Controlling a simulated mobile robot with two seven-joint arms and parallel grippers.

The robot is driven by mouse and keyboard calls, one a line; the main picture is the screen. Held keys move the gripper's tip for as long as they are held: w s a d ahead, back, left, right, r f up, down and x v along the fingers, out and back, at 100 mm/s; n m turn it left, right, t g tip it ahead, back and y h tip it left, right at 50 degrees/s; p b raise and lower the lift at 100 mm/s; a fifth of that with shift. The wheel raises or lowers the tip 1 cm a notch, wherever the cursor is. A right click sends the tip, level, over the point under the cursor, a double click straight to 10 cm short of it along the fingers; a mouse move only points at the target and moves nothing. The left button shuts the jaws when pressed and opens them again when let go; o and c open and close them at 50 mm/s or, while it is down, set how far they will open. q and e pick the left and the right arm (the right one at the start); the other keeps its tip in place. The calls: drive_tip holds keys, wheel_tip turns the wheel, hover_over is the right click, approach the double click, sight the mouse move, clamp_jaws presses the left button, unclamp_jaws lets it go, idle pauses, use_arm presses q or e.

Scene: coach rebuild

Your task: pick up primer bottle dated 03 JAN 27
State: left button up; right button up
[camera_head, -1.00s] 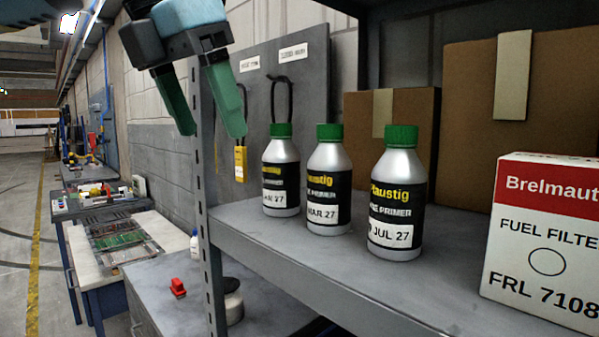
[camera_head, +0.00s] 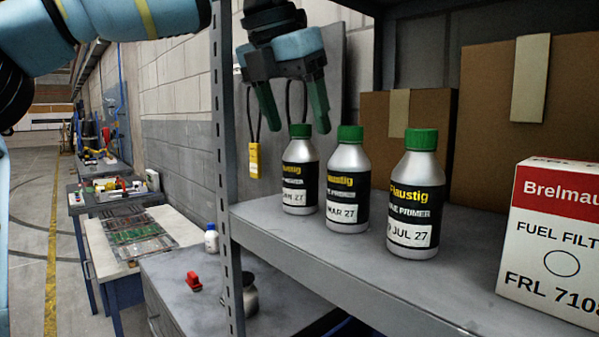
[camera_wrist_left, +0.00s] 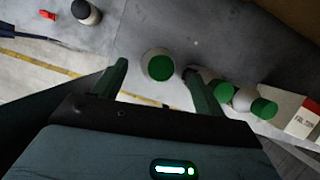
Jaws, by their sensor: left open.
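Three silver primer bottles with green caps and black labels stand upright in a row on the grey shelf (camera_head: 290,238). The left bottle (camera_head: 299,180) has a date ending in "AN 27"; its day is not readable. The middle bottle (camera_head: 342,185) reads MAR 27 and the right bottle (camera_head: 414,200) reads JUL 27. My left gripper (camera_head: 296,122) is open, pointing down above the left bottle. In the left wrist view, that bottle's cap (camera_wrist_left: 160,68) shows between the open fingers (camera_wrist_left: 157,72). My right gripper is not in view.
A Brelmaut fuel filter box (camera_head: 552,240) stands at the shelf's right, with cardboard boxes (camera_head: 525,120) behind. A metal shelf post (camera_head: 228,200) rises left of the bottles. A yellow tag (camera_head: 254,160) hangs behind. A lower bench (camera_head: 180,285) holds a red object (camera_head: 194,282).

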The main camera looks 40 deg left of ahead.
sight(304, 142)
use_arm(q)
drive_tip(key=shift+w, duration=0.15)
drive_tip(key=shift+x, duration=2.5)
drive_tip(key=c, duration=1.2)
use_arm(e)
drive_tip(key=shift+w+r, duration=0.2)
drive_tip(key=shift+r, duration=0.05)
use_arm(q)
drive_tip(key=shift+r, duration=0.2)
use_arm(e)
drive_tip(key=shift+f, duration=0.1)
